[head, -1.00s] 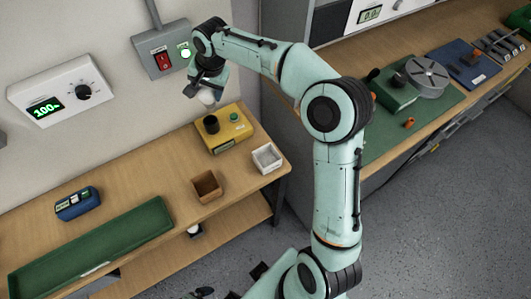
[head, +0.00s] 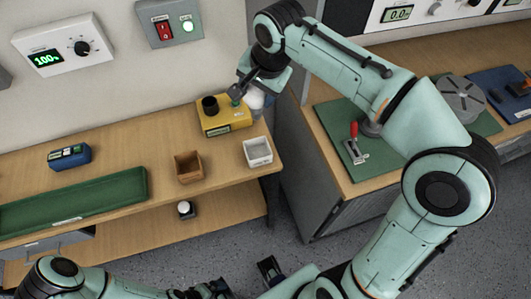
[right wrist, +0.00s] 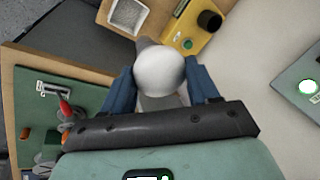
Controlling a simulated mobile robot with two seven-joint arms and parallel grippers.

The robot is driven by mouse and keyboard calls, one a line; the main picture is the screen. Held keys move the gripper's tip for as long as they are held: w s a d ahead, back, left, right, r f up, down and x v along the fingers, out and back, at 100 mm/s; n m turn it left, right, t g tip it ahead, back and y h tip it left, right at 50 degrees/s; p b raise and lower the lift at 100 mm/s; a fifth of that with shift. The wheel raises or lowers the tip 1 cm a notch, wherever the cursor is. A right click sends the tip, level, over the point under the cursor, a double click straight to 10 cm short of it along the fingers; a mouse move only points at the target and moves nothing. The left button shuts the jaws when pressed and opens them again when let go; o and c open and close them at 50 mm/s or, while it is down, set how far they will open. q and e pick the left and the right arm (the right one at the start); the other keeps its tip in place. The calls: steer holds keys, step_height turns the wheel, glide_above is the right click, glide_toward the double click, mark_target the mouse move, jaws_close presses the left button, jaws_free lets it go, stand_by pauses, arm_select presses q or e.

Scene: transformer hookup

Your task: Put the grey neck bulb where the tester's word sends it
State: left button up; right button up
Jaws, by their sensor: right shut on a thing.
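My right gripper (head: 247,92) is shut on a bulb with a round white head (head: 256,99). In the right wrist view the bulb (right wrist: 160,70) sits between the blue fingers; its neck is mostly hidden and its colour cannot be told. The yellow tester (head: 237,117) stands on the wooden bench with an empty-looking black socket (head: 210,104) and a green button (right wrist: 188,44). The bulb shows at the tester's back right, apart from the socket. Any word on the tester is too small to read. My left gripper (head: 219,290) is at the bottom edge, its fingers unclear.
A brown box (head: 188,178) and a white box (head: 258,163) stand in front of the tester. A green tray (head: 75,203) and blue device (head: 69,156) lie left. A wall dial box (head: 65,45) reads 100. A red-handled tool (head: 354,140) is on the right bench.

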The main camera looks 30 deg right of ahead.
steer(key=shift+a+f+b, duration=0.1)
steer(key=shift+f+b, duration=1.5)
steer(key=shift+f, duration=8.25)
steer(key=shift+f, duration=0.1)
steer(key=shift+f, duration=0.15)
steer(key=o, duration=1.2)
steer(key=shift+c, duration=0.2)
